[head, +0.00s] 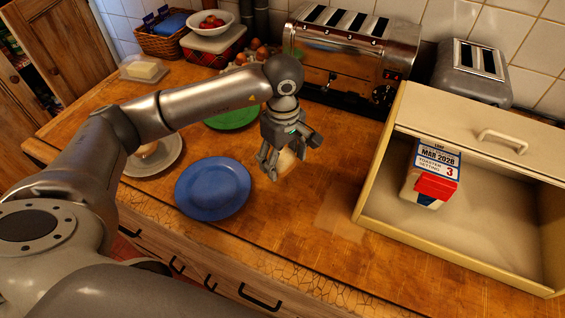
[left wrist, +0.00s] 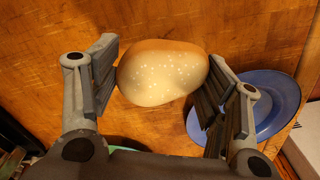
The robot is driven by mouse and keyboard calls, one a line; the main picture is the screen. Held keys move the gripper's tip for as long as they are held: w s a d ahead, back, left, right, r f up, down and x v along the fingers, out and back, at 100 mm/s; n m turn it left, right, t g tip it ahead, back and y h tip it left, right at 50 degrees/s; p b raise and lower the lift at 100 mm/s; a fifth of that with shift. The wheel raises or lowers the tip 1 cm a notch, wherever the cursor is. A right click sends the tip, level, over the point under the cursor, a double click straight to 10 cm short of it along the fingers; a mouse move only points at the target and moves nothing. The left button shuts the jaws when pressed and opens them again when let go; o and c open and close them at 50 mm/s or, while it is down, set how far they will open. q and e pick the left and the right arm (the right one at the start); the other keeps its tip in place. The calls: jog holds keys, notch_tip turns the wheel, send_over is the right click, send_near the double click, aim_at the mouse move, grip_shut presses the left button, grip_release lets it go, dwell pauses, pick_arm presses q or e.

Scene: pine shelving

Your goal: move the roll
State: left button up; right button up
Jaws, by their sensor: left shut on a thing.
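The roll (left wrist: 162,72), round and golden brown with pale specks, is pinched between the pads of my left gripper (left wrist: 160,80) in the left wrist view. In the head view my left gripper (head: 289,160) points down over the counter, right of the blue plate (head: 212,189). The roll (head: 286,163) is partly hidden by the fingers there. I cannot tell whether it touches the wood. The blue plate is empty and also shows in the left wrist view (left wrist: 270,105). My right gripper is not in view.
An open cream bread bin (head: 369,190) at right holds a labelled bread bag (head: 435,178). A grey plate (head: 170,165) at left bears another roll-like item (head: 145,149). A green plate (head: 232,118), a large toaster (head: 350,55) and a smaller toaster (head: 472,70) stand behind. The counter's front middle is clear.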

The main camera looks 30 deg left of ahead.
aim_at(282, 166)
pick_arm(q)
jog(key=shift+s+f, duration=0.1)
jog(key=shift+f, duration=1.45)
jog(key=o, duration=1)
